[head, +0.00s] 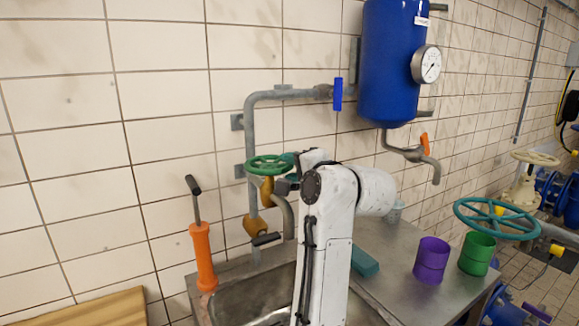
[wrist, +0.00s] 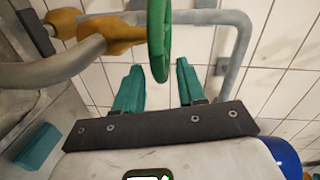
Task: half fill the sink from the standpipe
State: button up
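The standpipe (head: 252,140) is a grey pipe on the tiled wall, with a brass valve and a green handwheel (head: 266,165). Its curved spout (head: 288,217) hangs over the steel sink (head: 250,296) below. My arm hides part of the sink, and I cannot tell its water level; no stream shows. In the wrist view the handwheel (wrist: 159,40) is edge-on, with its near rim between the two teal fingers of my gripper (wrist: 158,82). The fingers are apart, with gaps on both sides of the rim. The brass valve body (wrist: 110,35) is to the left.
An orange hand pump (head: 203,258) stands left of the sink. A teal block (head: 364,262), a purple cup (head: 432,260) and a green cup (head: 477,254) sit on the bench right. A blue tank (head: 390,65) hangs above with another tap (head: 413,154). A large handwheel (head: 497,218) is far right.

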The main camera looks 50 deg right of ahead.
jog(key=shift+w+d+f, duration=0.1)
jog(key=shift+w+d, duration=0.1)
jog(key=shift+w, duration=0.5)
jog(key=shift+c, duration=0.3)
grip_shut()
